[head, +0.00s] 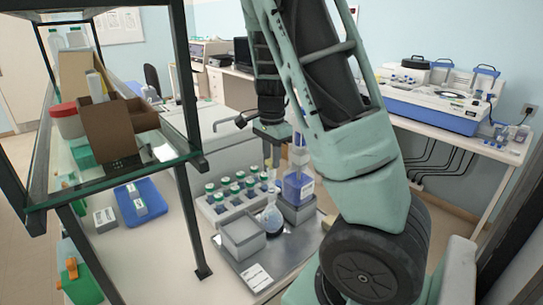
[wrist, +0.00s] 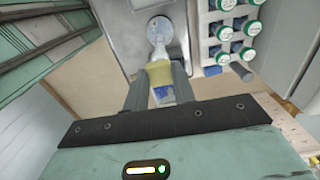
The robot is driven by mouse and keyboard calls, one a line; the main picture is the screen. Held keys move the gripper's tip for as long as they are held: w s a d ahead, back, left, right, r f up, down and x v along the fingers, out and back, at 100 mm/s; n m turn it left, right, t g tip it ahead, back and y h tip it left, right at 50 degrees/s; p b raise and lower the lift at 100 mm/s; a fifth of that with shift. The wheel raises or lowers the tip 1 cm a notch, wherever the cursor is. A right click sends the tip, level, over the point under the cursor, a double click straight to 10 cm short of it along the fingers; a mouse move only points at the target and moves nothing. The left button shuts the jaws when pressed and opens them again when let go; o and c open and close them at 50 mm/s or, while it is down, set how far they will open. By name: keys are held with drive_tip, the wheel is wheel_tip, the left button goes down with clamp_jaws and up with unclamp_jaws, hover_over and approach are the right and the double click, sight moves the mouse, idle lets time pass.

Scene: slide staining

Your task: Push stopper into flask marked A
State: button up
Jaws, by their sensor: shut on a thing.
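The glass flask (head: 271,222) stands upright on a grey tray, with dark liquid in its round bottom. In the wrist view the flask (wrist: 160,28) lies straight beyond my fingertips, its neck towards me. I cannot read a letter on it. My gripper (head: 270,168) points down above the flask's neck. In the wrist view my gripper (wrist: 160,85) is shut on a yellowish stopper (wrist: 159,74), with a blue and white part showing between the fingers. The stopper is in line with the neck; I cannot tell whether they touch.
A white rack (head: 232,204) of green-capped vials stands behind and left of the flask. A card (head: 257,277) lies at the front of the tray (head: 285,262).

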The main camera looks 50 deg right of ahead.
drive_tip(key=shift+f, duration=0.6)
idle(0.9)
drive_tip(key=o, duration=1.4)
drive_tip(key=shift+r, duration=0.1)
drive_tip(key=shift+r+p, duration=2.95)
drive_tip(key=shift+p, duration=0.05)
clamp_jaws()
